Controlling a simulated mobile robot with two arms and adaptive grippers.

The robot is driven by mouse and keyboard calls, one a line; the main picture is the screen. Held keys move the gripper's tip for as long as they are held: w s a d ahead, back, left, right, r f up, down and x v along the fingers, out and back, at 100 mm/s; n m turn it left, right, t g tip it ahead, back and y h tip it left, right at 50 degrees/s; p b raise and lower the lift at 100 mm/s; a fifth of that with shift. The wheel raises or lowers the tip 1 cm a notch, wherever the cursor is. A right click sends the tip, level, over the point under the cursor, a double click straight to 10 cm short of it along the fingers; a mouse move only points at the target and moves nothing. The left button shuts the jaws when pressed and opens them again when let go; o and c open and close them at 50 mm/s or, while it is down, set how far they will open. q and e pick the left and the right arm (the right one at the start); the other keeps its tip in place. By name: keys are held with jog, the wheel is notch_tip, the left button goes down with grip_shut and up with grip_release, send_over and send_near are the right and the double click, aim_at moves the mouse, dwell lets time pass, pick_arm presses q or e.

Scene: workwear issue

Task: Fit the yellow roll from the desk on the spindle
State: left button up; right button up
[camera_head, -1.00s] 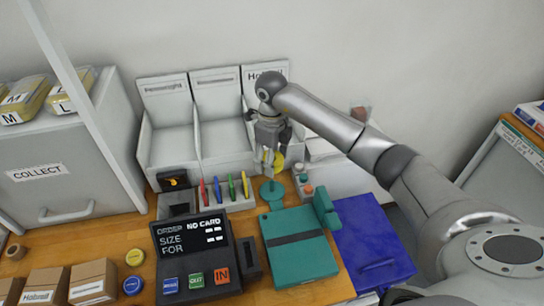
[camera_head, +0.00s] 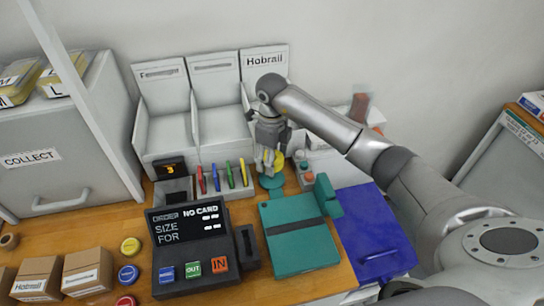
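A yellow roll (camera_head: 279,160) shows behind and beside the fingers of my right gripper (camera_head: 268,165), which appears shut on it; the fingers hide much of it. The gripper points down over a round teal stand (camera_head: 272,183) on the desk, which looks like the base of the spindle. The spindle's post is hidden by the fingers and roll, so I cannot tell whether the roll is around it. My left gripper is not in view.
A dark order terminal (camera_head: 192,250), a rack of coloured pens (camera_head: 222,190) and a teal folder-like device (camera_head: 298,240) crowd the stand. White bins (camera_head: 200,135) stand behind. Yellow (camera_head: 131,246), blue and red round pieces lie left of the terminal.

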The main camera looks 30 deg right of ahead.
aim_at(272, 178)
jog(key=shift+f+b, duration=0.2)
jog(key=shift+b, duration=0.15)
dwell(0.9)
jog(key=shift+f+b, duration=2.1)
jog(key=shift+f, duration=0.55)
dwell(0.7)
dwell(0.3)
jog(key=o, duration=1.1)
jog(key=shift+r, duration=0.1)
jog(key=shift+r+p, duration=2.7)
jog(key=shift+r, duration=1.7)
jog(key=shift+s, duration=0.1)
